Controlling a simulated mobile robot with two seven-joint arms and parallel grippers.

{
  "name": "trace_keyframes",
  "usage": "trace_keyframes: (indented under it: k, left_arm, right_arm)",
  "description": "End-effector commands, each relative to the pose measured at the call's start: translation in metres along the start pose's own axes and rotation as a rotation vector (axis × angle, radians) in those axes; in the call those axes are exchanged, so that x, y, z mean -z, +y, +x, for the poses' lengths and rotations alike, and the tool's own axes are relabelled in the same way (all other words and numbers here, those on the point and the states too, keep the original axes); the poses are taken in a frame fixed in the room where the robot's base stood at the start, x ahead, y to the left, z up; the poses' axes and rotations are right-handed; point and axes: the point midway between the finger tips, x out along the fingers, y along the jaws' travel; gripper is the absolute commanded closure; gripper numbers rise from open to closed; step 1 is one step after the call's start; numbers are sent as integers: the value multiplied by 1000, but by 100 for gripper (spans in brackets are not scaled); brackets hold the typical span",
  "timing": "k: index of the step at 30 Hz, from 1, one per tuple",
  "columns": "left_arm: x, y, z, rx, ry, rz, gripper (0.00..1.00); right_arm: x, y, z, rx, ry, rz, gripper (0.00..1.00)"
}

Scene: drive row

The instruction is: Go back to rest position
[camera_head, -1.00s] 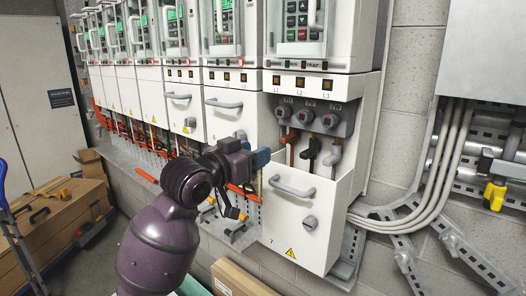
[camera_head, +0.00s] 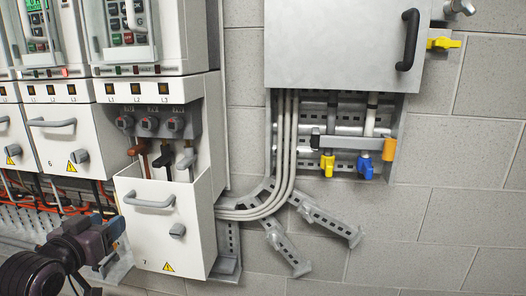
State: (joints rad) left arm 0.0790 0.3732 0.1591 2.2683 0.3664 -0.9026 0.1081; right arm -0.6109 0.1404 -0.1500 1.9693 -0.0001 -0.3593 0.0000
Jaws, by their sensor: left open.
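My left gripper (camera_head: 112,232) is at the lower left of the head view, on my dark purple arm. Its blue-tipped fingers are open, and nothing shows between them. It is just left of the white drive cabinet's lower front panel (camera_head: 160,235), which has a grey handle and a round knob. I cannot tell whether it touches the panel. My right gripper is not in view.
More drive cabinets (camera_head: 60,125) stand in a row at left. Grey cables (camera_head: 285,150) curve along the block wall. A grey wall box (camera_head: 335,45) with a black handle hangs at upper right, above yellow and blue valve handles (camera_head: 365,168). The lower right wall is bare.

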Motion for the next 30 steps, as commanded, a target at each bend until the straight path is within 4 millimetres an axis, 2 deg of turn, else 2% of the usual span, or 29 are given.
trace_keyframes:
  k: [1, 5, 6, 8, 12, 16, 18, 22, 25, 30]
  left_arm:
    - [-38, -1, -1, 15, -45, -6, 51]
    - [-118, 2, -11, 45, -127, 2, 51]
    - [-142, 4, -17, 52, -152, 4, 51]
    - [-177, 8, -27, 62, -188, 11, 51]
    - [-256, 22, -60, 79, -274, 27, 51]
    - [-320, 39, -97, 85, -345, 45, 51]
    - [-346, 49, -117, 84, -374, 53, 51]
    - [-378, 64, -144, 81, -413, 64, 51]
    - [-391, 71, -156, 77, -428, 69, 51]
    - [-395, 73, -161, 76, -432, 72, 51]
  right_arm:
    - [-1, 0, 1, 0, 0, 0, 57]
    - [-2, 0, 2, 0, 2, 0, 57]
    - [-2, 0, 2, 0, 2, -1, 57]
    - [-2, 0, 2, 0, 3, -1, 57]
    - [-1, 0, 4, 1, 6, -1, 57]
    - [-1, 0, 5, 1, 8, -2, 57]
    - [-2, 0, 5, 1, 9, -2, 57]
    - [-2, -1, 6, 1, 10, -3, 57]
    - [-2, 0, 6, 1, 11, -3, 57]
    - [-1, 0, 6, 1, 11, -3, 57]
